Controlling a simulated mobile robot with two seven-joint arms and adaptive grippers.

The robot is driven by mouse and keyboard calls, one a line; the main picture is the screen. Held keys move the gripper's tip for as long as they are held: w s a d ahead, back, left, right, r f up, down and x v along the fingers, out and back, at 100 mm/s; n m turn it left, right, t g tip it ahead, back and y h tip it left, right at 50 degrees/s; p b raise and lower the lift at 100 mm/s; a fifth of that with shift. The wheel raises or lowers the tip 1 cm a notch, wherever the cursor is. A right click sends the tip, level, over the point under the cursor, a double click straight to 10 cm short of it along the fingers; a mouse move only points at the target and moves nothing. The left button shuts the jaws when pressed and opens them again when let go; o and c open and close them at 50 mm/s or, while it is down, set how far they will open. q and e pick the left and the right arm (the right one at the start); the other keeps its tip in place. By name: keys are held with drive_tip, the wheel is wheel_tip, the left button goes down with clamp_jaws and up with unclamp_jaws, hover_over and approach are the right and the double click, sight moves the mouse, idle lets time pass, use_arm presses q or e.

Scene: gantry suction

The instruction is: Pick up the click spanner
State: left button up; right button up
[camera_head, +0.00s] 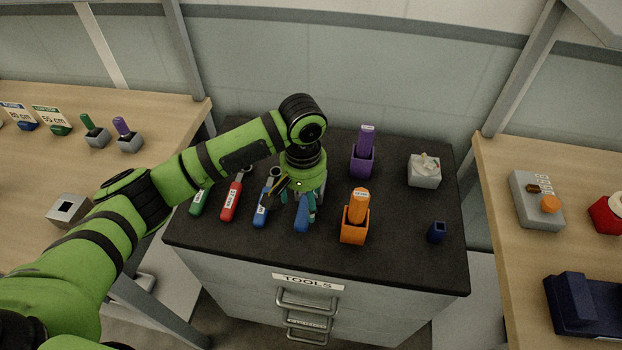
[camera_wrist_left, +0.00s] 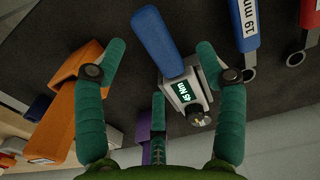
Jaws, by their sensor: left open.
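The click spanner (camera_head: 301,218) has a blue handle and lies on the black top of the tool cabinet. In the wrist view its handle (camera_wrist_left: 154,40) runs up from a grey head with a lit display reading "45 Nm". My left gripper (camera_head: 305,203) is over the spanner and covers its head in the head view. In the wrist view my left gripper (camera_wrist_left: 161,50) is open, its teal fingers spread on both sides of the spanner, which sits closer to the right-hand finger. I cannot tell whether any finger touches it. My right gripper is not in view.
A blue 19 mm spanner (camera_head: 262,209) lies close left, then red (camera_head: 231,205) and green (camera_head: 199,201) ones. An orange holder (camera_head: 354,230) stands close right, a purple holder (camera_head: 362,162) behind. A grey box (camera_head: 424,173) and small blue holder (camera_head: 437,232) stand farther right.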

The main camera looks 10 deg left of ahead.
use_arm(q)
drive_tip(key=f, duration=0.3)
drive_tip(key=f+p, duration=0.1)
drive_tip(key=f, duration=0.1)
drive_tip(key=shift+w+d+f, duration=0.15)
drive_tip(key=shift+d, duration=0.1)
drive_tip(key=c, duration=1.4)
